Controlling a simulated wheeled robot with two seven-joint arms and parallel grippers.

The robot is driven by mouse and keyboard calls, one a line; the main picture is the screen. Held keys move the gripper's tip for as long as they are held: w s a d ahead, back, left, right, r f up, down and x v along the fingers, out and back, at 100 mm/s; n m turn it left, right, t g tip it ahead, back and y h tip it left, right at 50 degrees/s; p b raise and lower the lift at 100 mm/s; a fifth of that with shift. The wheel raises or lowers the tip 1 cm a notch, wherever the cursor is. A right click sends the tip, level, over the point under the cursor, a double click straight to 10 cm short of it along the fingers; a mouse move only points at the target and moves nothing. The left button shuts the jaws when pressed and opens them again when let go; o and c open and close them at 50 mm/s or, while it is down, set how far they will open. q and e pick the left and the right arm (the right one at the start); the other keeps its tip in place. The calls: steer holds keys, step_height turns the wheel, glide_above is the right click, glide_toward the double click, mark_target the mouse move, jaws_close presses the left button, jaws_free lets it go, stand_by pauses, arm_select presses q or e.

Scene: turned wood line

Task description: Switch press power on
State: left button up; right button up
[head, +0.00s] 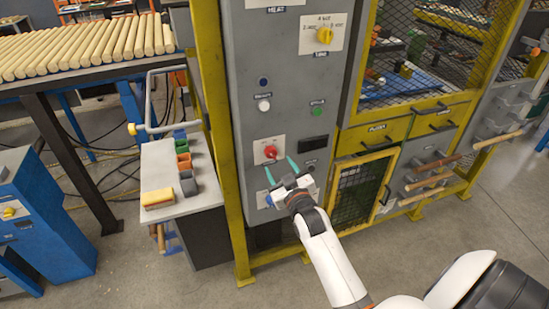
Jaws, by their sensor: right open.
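A tall grey control cabinet (285,105) stands in the middle of the head view. A red knob (270,152) sits on a white plate low on its face. Its label is too small to read. My right gripper (281,168) is in front of the cabinet just below the red knob. Its two green-tipped fingers are spread apart with nothing between them. I cannot tell whether a fingertip touches the panel. Above are a green button (319,111), a white button (264,106), a dark blue button (263,82) and a yellow selector (325,35). My left gripper is not in view.
A yellow frame post (216,110) runs along the cabinet's left side. A small side table (190,200) with coloured bins stands left of it. A mesh door (361,190) is right of my gripper. Wooden rods (85,45) lie on a rack at upper left.

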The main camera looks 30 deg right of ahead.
mark_target(274, 157)
steer(key=x, duration=0.5)
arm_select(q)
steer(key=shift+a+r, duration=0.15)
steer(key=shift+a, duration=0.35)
